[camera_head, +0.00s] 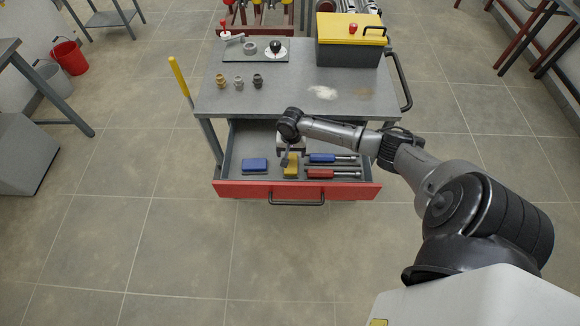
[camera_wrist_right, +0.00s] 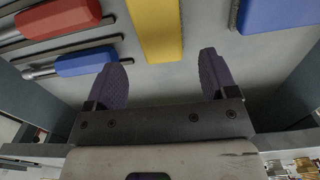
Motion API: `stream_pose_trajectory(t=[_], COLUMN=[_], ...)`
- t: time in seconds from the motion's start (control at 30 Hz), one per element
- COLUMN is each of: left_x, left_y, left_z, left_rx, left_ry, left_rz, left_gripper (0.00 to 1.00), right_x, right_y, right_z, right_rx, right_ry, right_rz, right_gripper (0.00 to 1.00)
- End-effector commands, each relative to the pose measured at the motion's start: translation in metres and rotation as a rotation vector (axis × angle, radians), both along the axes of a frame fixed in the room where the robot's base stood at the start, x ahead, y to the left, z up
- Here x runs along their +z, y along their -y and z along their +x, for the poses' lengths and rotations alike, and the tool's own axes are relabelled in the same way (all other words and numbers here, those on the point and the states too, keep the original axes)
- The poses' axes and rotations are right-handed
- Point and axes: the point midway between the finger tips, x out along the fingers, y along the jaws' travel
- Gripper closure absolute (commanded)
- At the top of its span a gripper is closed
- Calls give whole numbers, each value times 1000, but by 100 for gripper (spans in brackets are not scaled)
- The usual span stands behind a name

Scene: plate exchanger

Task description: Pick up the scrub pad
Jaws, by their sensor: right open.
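An open red-fronted drawer (camera_head: 235,188) holds a blue rectangular block (camera_head: 254,165) and a yellow block (camera_head: 291,171). I cannot tell for certain which block is the scrub pad. My right gripper (camera_head: 287,160) is open over the drawer at the yellow block, partly covering it in the head view. In the right wrist view, the yellow block (camera_wrist_right: 157,30) lies ahead of the gap between the open fingers (camera_wrist_right: 163,62), with nothing held. The blue block (camera_wrist_right: 268,14) lies off to the right there. My left gripper is not in view.
A blue-handled tool (camera_head: 325,158) and a red-handled tool (camera_head: 322,174) lie in the drawer's right part. Drawer walls surround the gripper. The cart top (camera_head: 210,100) above carries small fittings (camera_head: 239,83) and a yellow-lidded box (camera_head: 348,50).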

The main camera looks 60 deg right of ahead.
Motion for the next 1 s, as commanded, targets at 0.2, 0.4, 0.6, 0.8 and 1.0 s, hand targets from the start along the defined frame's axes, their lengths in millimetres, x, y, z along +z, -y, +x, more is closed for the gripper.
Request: stream_pose_trajectory(t=[0.2, 0.4, 0.6, 0.8, 1.0], left_x=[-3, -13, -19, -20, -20], left_y=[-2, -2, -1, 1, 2], left_z=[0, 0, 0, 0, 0], left_rx=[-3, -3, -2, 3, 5], left_ry=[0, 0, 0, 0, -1], left_rz=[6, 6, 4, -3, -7], left_gripper=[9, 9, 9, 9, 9], right_x=[-12, -35, -57, -63, -63], right_y=[-1, -1, -2, -2, -2], right_z=[0, -1, -1, -1, -1], right_rx=[2, 1, 1, 3, 3], right_ry=[1, 0, 1, 0, 0], right_rz=[0, 0, 0, 0, -1], right_gripper=[21, 21, 21, 21, 23])
